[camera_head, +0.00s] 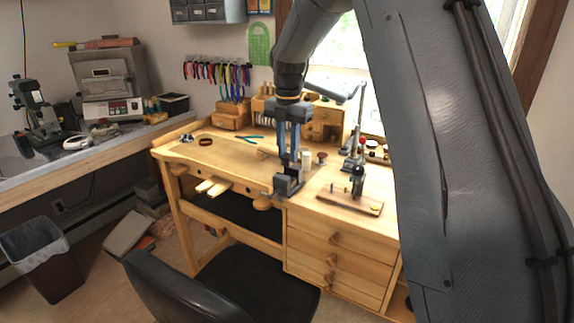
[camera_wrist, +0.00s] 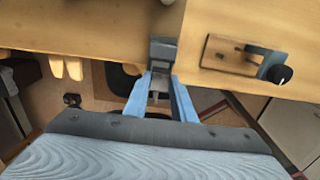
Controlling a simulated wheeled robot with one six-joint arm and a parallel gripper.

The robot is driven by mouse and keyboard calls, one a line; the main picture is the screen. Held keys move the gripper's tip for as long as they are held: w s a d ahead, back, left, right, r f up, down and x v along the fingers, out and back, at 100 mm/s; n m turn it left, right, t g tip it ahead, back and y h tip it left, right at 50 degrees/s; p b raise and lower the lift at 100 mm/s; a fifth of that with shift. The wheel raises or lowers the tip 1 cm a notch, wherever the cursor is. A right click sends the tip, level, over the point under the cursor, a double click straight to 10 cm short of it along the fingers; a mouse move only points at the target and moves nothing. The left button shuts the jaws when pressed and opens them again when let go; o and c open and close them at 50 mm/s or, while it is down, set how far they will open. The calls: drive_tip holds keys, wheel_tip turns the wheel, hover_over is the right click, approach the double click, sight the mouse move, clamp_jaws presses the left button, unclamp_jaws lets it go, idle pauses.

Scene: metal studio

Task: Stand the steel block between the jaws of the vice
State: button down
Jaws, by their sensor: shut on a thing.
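My gripper (camera_head: 288,160) points down over the front edge of the wooden bench, its two blue-grey fingers close together. In the wrist view the fingers (camera_wrist: 162,92) reach up the picture and are shut on a small grey piece, the steel block (camera_wrist: 157,96), which is mostly hidden between them. The grey vice (camera_head: 288,187) sits at the bench's front edge, just below the fingertips. In the wrist view the vice (camera_wrist: 163,50) lies just beyond the fingertips. I cannot tell whether the block touches the vice, or how wide the jaws stand. The block is not distinct in the head view.
The wooden bench (camera_head: 225,152) holds teal-handled pliers (camera_head: 250,139) and a wooden board (camera_head: 345,202) with a metal stand, right of the vice. Wooden pegs (camera_head: 213,187) stick out at the front left. A black chair (camera_head: 245,285) stands in front of the bench.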

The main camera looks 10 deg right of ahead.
sight(288, 166)
drive_tip(key=shift+f+p, duration=0.7)
drive_tip(key=shift+f, duration=1.85)
drive_tip(key=shift+f, duration=0.15)
drive_tip(key=c, duration=1.5)
unclamp_jaws()
wheel_tip(288, 166, up, 12)
drive_tip(key=b, duration=0.3)
drive_tip(key=shift+b, duration=0.4)
drive_tip(key=s+f+m, duration=0.6)
drive_tip(key=s+m, duration=0.3)
drive_tip(key=s, duration=0.1)
drive_tip(key=s+f+m, duration=0.6)
drive_tip(key=s+m, duration=0.3)
drive_tip(key=s, duration=0.1)
drive_tip(key=s+f+m+t, duration=0.1)
drive_tip(key=s+f+m, duration=0.5)
drive_tip(key=s+m, duration=0.3)
drive_tip(key=shift+s+f, duration=0.1)
drive_tip(key=shift+s, duration=0.45)
